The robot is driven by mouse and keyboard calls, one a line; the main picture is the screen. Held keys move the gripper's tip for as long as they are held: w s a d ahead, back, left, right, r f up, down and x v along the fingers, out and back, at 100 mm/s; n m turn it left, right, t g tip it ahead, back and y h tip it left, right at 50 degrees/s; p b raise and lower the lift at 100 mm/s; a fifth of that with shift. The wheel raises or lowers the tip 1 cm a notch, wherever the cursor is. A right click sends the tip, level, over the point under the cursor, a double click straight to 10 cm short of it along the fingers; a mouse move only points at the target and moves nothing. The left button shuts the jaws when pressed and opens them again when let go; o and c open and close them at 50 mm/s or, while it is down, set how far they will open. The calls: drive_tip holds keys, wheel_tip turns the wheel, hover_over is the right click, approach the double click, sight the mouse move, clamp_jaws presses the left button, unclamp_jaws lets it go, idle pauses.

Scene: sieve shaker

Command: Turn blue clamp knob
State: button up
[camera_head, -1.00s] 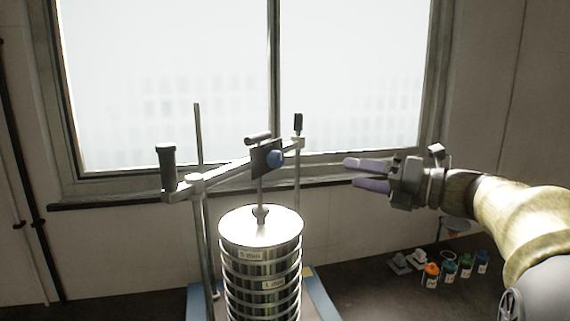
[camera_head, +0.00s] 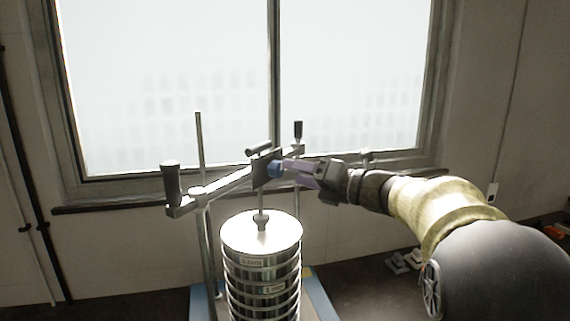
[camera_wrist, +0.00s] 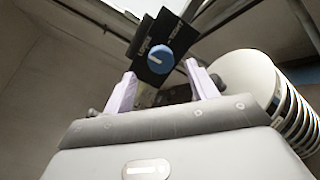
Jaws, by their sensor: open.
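The blue clamp knob (camera_head: 275,169) sits on a dark plate (camera_head: 262,168) on the crossbar above the sieve stack. In the wrist view the round blue knob (camera_wrist: 160,59) has a pale bar across its face, and the dark plate (camera_wrist: 150,32) around it carries white lettering, "LOOSE" and "TIGHT". My gripper (camera_head: 287,172) is open, its pale purple fingers at the knob's right side. In the wrist view my gripper (camera_wrist: 158,80) has one finger to each side below the knob, which appears just beyond the tips. Whether the fingers touch it I cannot tell.
The sieve stack (camera_head: 262,262) stands below the crossbar (camera_head: 225,184) on a blue base (camera_head: 318,294). A black handle (camera_head: 171,184) stands at the crossbar's left end, another (camera_head: 298,130) at its right. The window (camera_head: 170,90) lies behind.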

sight(281, 170)
drive_tip(key=p+x, duration=0.1)
drive_tip(key=x, duration=0.3)
drive_tip(key=shift+w+a, duration=0.1)
drive_tip(key=shift+a, duration=0.05)
drive_tip(key=c, duration=1)
